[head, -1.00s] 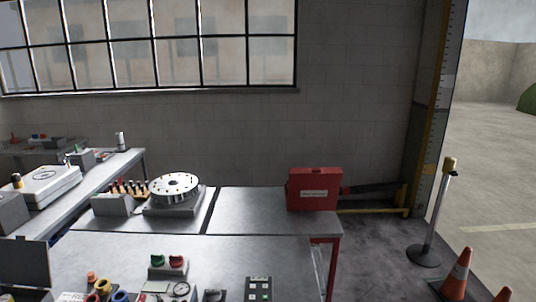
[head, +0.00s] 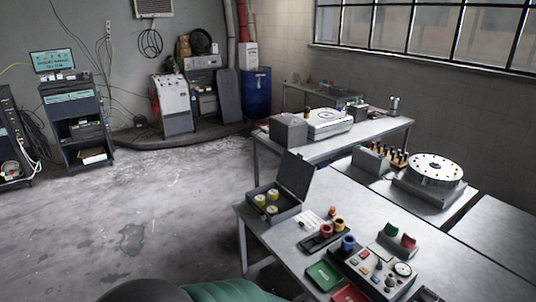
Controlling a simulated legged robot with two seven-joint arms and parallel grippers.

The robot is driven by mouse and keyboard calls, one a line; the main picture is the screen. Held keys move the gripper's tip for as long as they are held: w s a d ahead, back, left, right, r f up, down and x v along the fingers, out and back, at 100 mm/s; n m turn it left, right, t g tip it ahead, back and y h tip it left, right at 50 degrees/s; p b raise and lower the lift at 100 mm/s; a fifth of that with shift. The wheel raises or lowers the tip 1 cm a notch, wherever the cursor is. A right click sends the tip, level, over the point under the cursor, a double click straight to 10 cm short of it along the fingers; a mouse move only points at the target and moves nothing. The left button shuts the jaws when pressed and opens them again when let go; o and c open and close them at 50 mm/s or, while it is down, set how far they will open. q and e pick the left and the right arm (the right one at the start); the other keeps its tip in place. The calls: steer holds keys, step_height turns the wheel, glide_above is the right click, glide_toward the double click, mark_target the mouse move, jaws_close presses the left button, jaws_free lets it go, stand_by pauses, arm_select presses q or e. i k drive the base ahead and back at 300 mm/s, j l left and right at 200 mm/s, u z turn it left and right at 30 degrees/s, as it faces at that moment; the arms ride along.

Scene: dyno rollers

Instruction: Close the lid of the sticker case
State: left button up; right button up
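Neither of my grippers is in view, and nothing touches the lid.
Right of the case stand small coloured rings (head: 326,229), a green tray (head: 324,275), a red tray (head: 350,294) and a control panel (head: 375,270). Another table (head: 333,142) stands behind. The floor (head: 170,210) on the left is clear.

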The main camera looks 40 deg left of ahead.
mark_target(296, 173)
steer(key=u, duration=1.25)
steer(key=i+j, duration=0.15)
steer(key=i+j+u, duration=0.15)
steer(key=i, duration=0.25)
